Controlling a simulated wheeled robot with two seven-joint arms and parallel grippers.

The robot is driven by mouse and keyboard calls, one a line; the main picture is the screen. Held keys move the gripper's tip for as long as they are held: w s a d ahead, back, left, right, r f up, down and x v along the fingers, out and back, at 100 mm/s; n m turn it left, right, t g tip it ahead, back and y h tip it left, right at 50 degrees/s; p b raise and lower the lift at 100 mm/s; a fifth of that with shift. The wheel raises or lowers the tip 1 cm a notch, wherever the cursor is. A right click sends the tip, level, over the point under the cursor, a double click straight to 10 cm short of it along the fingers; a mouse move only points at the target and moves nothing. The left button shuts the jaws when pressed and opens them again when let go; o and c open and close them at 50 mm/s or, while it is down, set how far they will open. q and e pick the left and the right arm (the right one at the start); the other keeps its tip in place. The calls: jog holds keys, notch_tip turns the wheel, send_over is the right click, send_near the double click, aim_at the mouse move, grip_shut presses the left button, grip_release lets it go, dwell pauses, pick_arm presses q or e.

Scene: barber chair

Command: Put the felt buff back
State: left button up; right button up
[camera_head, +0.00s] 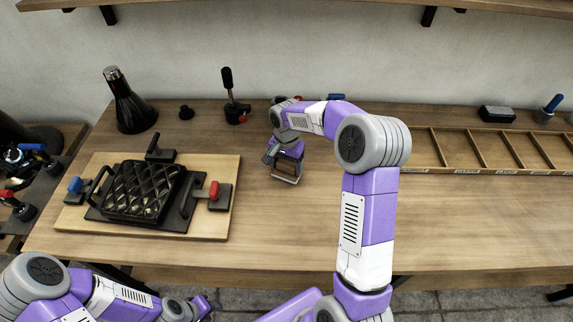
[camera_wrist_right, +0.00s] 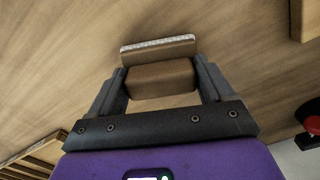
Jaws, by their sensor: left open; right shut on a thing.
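The felt buff (camera_wrist_right: 160,78), a brown block with a pale felt strip along one edge, is between the fingers of my right gripper (camera_wrist_right: 160,84) in the right wrist view. That gripper is shut on it. In the head view my right gripper (camera_head: 285,172) is over the middle of the workbench, left of the divided wooden rack (camera_head: 467,172); I cannot tell whether the buff touches the bench. The rack has several open compartments with labels along its front edge, too small to read. My left gripper (camera_head: 203,305) is low at the left, before the bench's front edge, empty and open.
A black waffle-like iron (camera_head: 142,190) with clamps sits on a pale board (camera_head: 215,225) at the left. A dark flask (camera_head: 130,105) and a black-handled tool (camera_head: 229,90) stand behind. A dark box (camera_head: 497,114) and blue-handled tool (camera_head: 550,106) stand behind the rack. The bench front right is clear.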

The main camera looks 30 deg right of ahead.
aim_at(287, 163)
jog(key=shift+f, duration=0.15)
jog(key=o, duration=0.9)
jog(key=shift+r, duration=0.5)
notch_tip(287, 163, up, 11)
jog(key=p, duration=0.2)
jog(key=shift+r, duration=0.2)
jog(key=shift+p, duration=0.3)
